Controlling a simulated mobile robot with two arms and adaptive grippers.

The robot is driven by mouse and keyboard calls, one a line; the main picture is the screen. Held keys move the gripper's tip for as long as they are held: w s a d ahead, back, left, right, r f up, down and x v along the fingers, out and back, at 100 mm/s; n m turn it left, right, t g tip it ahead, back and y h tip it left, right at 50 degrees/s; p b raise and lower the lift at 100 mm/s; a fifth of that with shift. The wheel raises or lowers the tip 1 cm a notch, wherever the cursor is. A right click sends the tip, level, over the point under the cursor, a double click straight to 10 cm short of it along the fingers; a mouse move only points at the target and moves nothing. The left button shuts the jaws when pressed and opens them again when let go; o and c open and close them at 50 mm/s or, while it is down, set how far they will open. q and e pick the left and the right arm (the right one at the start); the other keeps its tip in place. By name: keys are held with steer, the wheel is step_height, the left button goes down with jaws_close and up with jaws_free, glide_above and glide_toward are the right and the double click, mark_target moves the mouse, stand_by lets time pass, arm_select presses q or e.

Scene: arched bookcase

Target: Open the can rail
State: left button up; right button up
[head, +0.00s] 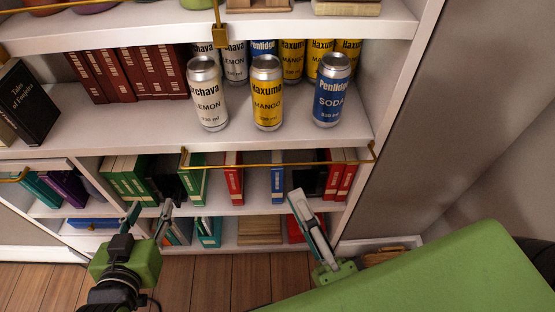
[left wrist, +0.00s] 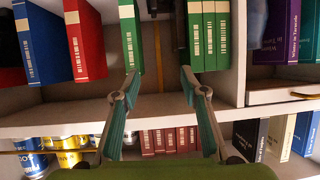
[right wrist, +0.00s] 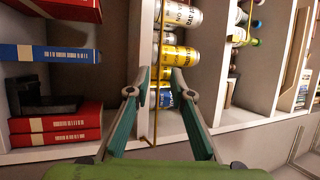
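The can rail (head: 275,165) is a thin brass bar. In the head view it crosses in front of and below the front edge of the can shelf (head: 270,148), with a bracket at each end. It also shows in the right wrist view (right wrist: 155,120), running top to bottom beside the cans. Several soda, lemon and mango cans (head: 267,92) stand upright on the shelf. My left gripper (head: 149,213) is open and empty, low and left of the rail. My right gripper (head: 306,212) is below the rail's right half; its fingers are apart in the right wrist view (right wrist: 155,80).
Dark red books (head: 128,75) stand left of the cans. Green, red and blue binders (head: 277,182) stand on the shelf below. Another brass rail (head: 14,176) shows at the far left. Wooden floor (head: 200,282) lies in front. The bookcase's right side panel (head: 385,125) borders the can shelf.

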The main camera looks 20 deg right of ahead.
arm_select(q)
steer(key=r, duration=0.1)
steer(key=w+r+t, duration=0.1)
steer(key=r, duration=0.1)
steer(key=shift+w+d+r+t, duration=0.15)
steer(key=shift+w+d+t, duration=0.15)
steer(key=shift+d, duration=0.1)
arm_select(e)
steer(key=x, duration=0.9)
jaws_close()
